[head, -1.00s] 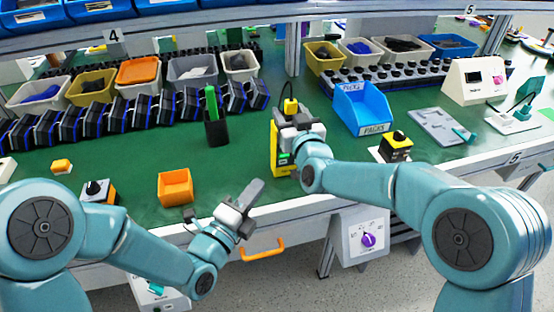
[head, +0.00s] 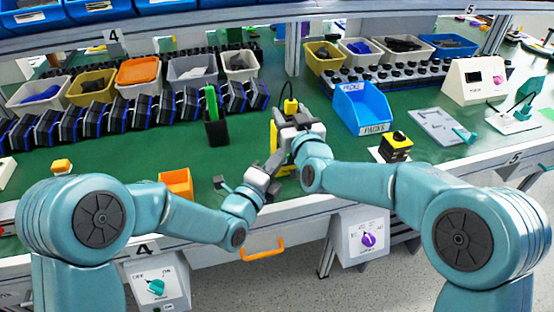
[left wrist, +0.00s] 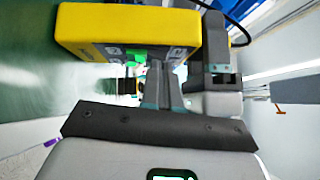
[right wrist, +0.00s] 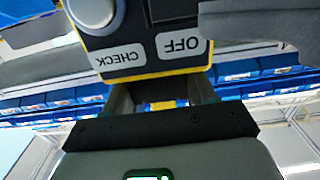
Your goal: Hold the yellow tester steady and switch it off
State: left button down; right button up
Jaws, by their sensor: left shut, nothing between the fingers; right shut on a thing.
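The yellow tester (head: 273,134) stands on the green bench, mostly hidden by my grippers in the head view. My right gripper (head: 296,128) is shut on it. In the right wrist view the tester's dark face (right wrist: 150,45) shows OFF and CHECK labels and part of a round grey knob (right wrist: 92,10); the knob's pointer is not in view. My left gripper (head: 274,163) is shut and empty, close in front of the tester. In the left wrist view its closed fingers (left wrist: 164,72) are beside the tester's face (left wrist: 130,28); I cannot tell whether they touch.
A small orange bin (head: 177,182) sits left of my left gripper. A black holder with a green item (head: 216,130) stands behind. A blue bin (head: 362,105) and a yellow-black box (head: 396,147) are to the right. An orange handle (head: 263,249) is below the bench edge.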

jog(key=shift+f, duration=0.1)
pick_arm(q)
jog(key=s+a+r, duration=0.1)
jog(key=s+a, duration=0.3)
jog(key=s, duration=0.4)
jog(key=shift+s+a+r+n+g, duration=0.15)
jog(key=shift+a+r+n+g, duration=0.1)
jog(key=shift+a+n+g, duration=0.15)
pick_arm(e)
jog(key=o, duration=1.4)
